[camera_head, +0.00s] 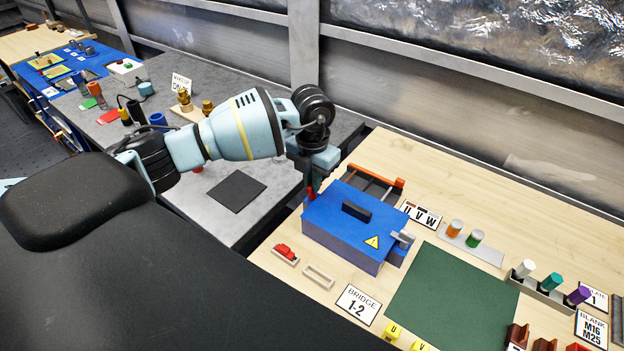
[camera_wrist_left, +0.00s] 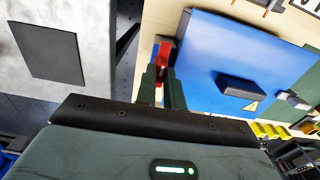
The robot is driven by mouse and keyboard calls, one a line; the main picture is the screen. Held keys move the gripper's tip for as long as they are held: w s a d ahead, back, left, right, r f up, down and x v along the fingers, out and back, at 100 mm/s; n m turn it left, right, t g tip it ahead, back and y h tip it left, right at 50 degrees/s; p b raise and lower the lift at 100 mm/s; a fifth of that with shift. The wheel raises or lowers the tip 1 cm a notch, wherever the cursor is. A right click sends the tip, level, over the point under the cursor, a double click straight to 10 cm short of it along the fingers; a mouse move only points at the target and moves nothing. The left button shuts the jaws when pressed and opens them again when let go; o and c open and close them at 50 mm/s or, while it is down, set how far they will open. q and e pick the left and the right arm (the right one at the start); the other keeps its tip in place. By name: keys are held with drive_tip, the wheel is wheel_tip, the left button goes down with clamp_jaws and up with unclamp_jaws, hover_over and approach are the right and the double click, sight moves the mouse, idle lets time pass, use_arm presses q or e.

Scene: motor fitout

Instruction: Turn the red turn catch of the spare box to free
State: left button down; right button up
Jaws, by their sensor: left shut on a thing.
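The spare box is blue with a black handle and a yellow warning sign on its lid (camera_head: 341,222); its lid also fills the right of the left wrist view (camera_wrist_left: 211,46). The red turn catch (camera_head: 310,193) is at the left side of the box, and in the left wrist view it shows between the fingers (camera_wrist_left: 164,52). My left gripper (camera_head: 311,183) points down at that side and is shut on the red catch (camera_wrist_left: 161,75). The fingers hide part of the catch. My right gripper is not in view.
A grey latch (camera_head: 403,238) sits on the box's right side. An orange-handled tray (camera_head: 378,178) stands behind the box. A red part in a small holder (camera_head: 286,254) lies in front. A green mat (camera_head: 452,297) lies clear at right.

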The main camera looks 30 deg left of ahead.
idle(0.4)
use_arm(q)
drive_tip(key=c, duration=1.5)
unclamp_jaws()
drive_tip(key=shift+r, duration=3.9)
